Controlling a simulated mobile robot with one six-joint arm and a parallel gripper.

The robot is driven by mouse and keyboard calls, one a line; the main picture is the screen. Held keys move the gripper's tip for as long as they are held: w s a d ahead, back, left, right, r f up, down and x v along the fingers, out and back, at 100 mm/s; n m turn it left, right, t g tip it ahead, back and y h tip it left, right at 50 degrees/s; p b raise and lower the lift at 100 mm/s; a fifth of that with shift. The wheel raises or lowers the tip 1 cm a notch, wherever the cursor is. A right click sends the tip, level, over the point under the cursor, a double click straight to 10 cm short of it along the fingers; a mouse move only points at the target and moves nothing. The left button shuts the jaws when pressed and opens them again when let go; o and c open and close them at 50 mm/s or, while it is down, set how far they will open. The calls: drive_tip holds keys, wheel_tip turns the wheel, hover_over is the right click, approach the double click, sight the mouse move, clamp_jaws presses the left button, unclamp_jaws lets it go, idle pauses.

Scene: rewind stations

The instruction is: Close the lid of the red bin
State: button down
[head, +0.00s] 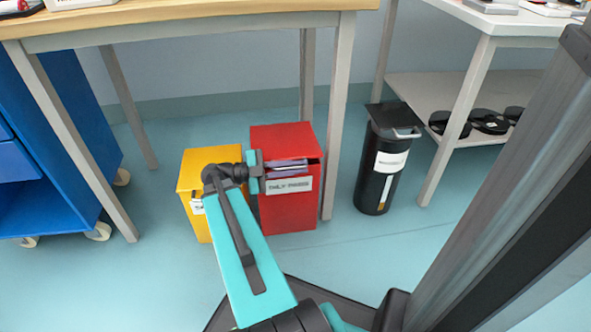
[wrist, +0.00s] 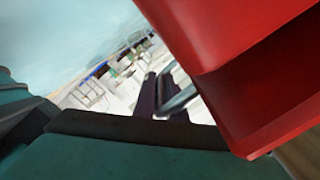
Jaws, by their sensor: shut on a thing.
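The red bin (head: 289,213) stands on the floor under the wooden bench, with a white label on its front. Its red lid (head: 283,136) is tilted up a little at the front, and purplish contents show in the gap. My gripper (head: 258,171) is at the front left of the bin, close to the lid's edge. In the wrist view the red lid (wrist: 215,35) fills the upper right, and a grey handle-like bar (wrist: 178,101) lies by the dark fingertips (wrist: 152,95). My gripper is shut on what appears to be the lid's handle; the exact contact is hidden.
A bench leg (head: 337,120) is just right of the red bin. A black bin (head: 378,175) stands farther right. A blue cart (head: 60,150) is at left. Open floor lies in front.

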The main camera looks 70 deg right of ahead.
drive_tip(key=shift+d, duration=0.1)
drive_tip(key=c, duration=1.8)
unclamp_jaws()
drive_tip(key=shift+s, duration=0.1)
drive_tip(key=p+v, duration=0.6)
drive_tip(key=v, duration=0.5)
drive_tip(key=shift+w, duration=0.35)
drive_tip(key=p+v, duration=0.1)
drive_tip(key=p, duration=0.4)
drive_tip(key=shift+w+r, duration=0.15)
drive_tip(key=shift+w, duration=0.1)
drive_tip(key=shift+w+a+p, duration=0.2)
drive_tip(key=shift+a+p, duration=0.15)
drive_tip(key=shift+p, duration=0.85)
